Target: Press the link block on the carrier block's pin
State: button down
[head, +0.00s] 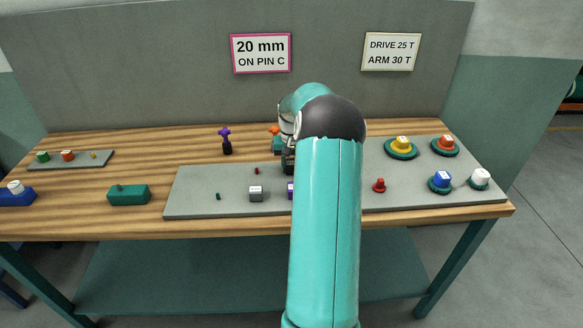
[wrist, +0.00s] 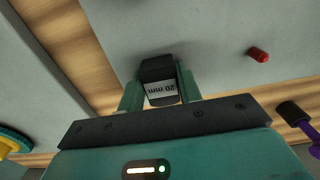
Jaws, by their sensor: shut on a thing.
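My gripper (wrist: 161,92) is shut on a small dark block with a white face labelled "20 mm" (wrist: 161,91), which I take to be the link block. Its fingers press on both sides. In the head view my gripper (head: 288,165) is over the grey mat, mostly hidden by my arm, so the held block's height above the mat is unclear. Which piece is the carrier block is also unclear. A green block (head: 128,195) with a small stub on top sits left of the mat. A blue block (head: 17,196) with a white piece on it sits farther left.
The grey mat (head: 190,205) bears a pale cube (head: 256,194), a purple piece partly behind my arm, a red peg (wrist: 258,54) and a green peg (head: 218,197). Several coloured knobs on discs stand right. A purple-topped tool (head: 225,138) stands behind. A sign (head: 261,53) reads "20 mm ON PIN C".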

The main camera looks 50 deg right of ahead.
aim_at(291, 164)
jog(key=shift+r, duration=0.8)
jog(key=shift+r, duration=1.95)
jog(key=shift+r, duration=2)
